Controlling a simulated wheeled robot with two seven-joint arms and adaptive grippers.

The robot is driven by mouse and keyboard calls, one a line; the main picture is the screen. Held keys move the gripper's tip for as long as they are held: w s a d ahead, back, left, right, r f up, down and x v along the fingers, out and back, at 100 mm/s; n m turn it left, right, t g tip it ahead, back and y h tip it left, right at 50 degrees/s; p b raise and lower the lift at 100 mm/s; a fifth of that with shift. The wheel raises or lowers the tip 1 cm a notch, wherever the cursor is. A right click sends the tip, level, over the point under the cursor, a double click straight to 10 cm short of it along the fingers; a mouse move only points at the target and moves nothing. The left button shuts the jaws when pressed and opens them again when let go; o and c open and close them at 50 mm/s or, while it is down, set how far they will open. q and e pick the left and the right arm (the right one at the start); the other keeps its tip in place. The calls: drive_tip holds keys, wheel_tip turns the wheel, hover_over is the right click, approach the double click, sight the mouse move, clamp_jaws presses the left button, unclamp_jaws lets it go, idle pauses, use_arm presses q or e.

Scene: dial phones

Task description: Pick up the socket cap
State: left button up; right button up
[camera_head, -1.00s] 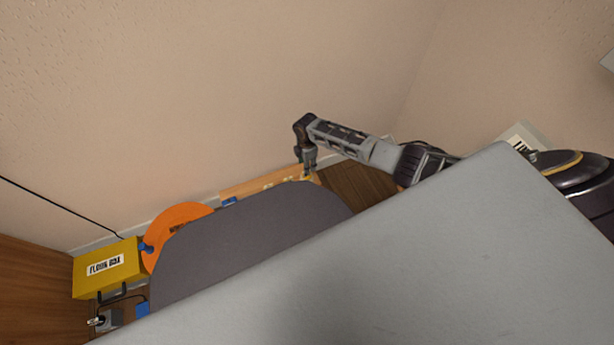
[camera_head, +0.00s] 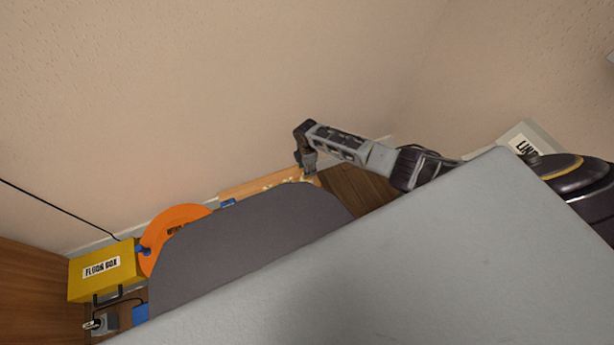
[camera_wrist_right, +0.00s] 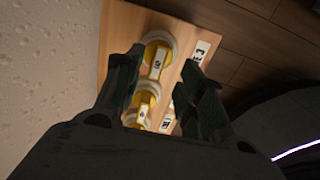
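My right gripper (camera_head: 309,172) reaches down at a wooden board (camera_head: 260,184) by the wall in the head view. In the right wrist view its two fingers (camera_wrist_right: 162,62) are apart. A round yellow-and-white cap (camera_wrist_right: 158,57) with a small label shows between and just beyond the fingertips, on the board (camera_wrist_right: 130,28). I see no clear contact. More yellow-and-white round pieces (camera_wrist_right: 145,98) are in line behind it, partly hidden by the fingers. Which piece is the socket cap I cannot tell. My left gripper is not in view.
A yellow floor box (camera_head: 105,278) and an orange disc (camera_head: 172,232) are at the left. A dark rounded panel (camera_head: 245,240) and a large grey surface (camera_head: 400,260) hide much of the floor. A pale labelled box (camera_head: 530,139) is at the right.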

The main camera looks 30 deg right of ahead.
drive_tip(key=shift+w+f+b, duration=0.1)
drive_tip(key=shift+f+b, duration=0.45)
drive_tip(key=shift+f, duration=0.3)
drive_tip(key=shift+f+b, duration=0.6)
drive_tip(key=shift+f, duration=0.15)
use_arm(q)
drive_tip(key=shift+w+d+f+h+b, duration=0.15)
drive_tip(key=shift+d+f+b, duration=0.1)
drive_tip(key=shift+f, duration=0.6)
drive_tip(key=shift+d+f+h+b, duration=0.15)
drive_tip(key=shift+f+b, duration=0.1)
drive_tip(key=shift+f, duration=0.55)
use_arm(e)
drive_tip(key=shift+d+f, duration=0.1)
drive_tip(key=shift+f, duration=0.75)
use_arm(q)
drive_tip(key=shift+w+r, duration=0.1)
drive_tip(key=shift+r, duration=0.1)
use_arm(e)
clamp_jaws()
